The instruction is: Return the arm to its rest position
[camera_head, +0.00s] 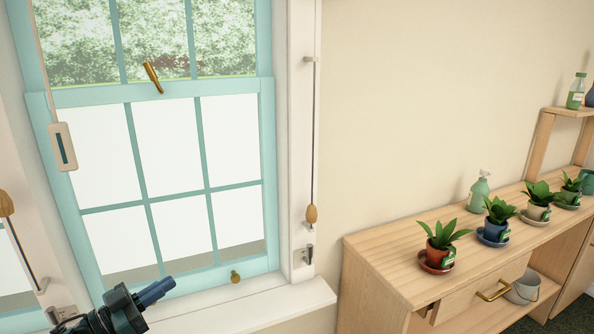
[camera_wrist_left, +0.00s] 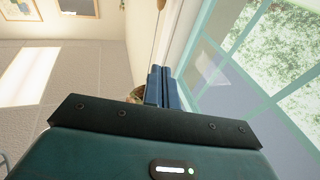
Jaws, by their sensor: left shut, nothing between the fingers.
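My left gripper (camera_head: 156,291) comes in at the bottom left of the head view, in front of the lower part of a teal-framed window (camera_head: 270,180). Its blue fingers are shut with nothing between them. In the left wrist view the fingers (camera_wrist_left: 160,86) lie side by side, close to the window side. I cannot tell from these views whether they touch anything. My right gripper is not in view.
A white sill (camera_head: 250,305) runs below the window, with a brass knob (camera_head: 235,277) on the lower frame. A wooden cabinet (camera_head: 375,270) at the right bears several potted plants and a green spray bottle (camera_head: 479,192). The left wrist view shows open floor (camera_wrist_left: 60,75).

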